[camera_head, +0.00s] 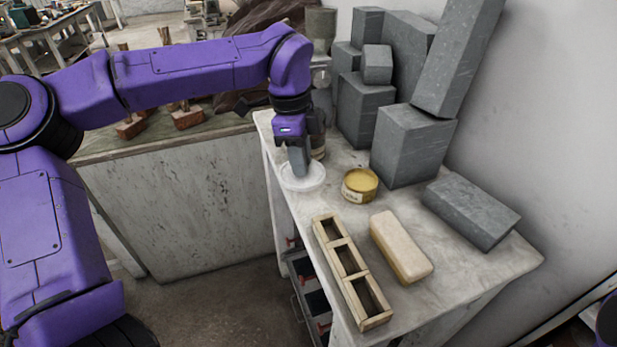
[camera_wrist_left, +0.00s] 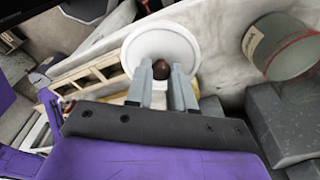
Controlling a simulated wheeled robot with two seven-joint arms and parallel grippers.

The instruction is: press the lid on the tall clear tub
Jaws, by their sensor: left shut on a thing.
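A round white lid (camera_head: 313,181) with a raised rim shows at the left edge of the worktop, under my left gripper (camera_head: 299,172). The left wrist view shows the lid (camera_wrist_left: 160,38) face on, with a dark brown knob (camera_wrist_left: 160,70) at its middle. My left gripper's two fingers (camera_wrist_left: 160,75) are shut on this knob, one on each side. I cannot make out the tall clear tub apart from the lid. It may be hidden under it, and I cannot tell whether the lid touches it. My right gripper is out of view.
A yellow tin (camera_head: 360,185) stands just right of the lid. A wooden mould (camera_head: 351,270), a pale block (camera_head: 400,246) and a grey slab (camera_head: 470,210) lie nearer. Grey blocks (camera_head: 411,145) are stacked behind. A jar (camera_wrist_left: 285,45) stands close beside my left gripper.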

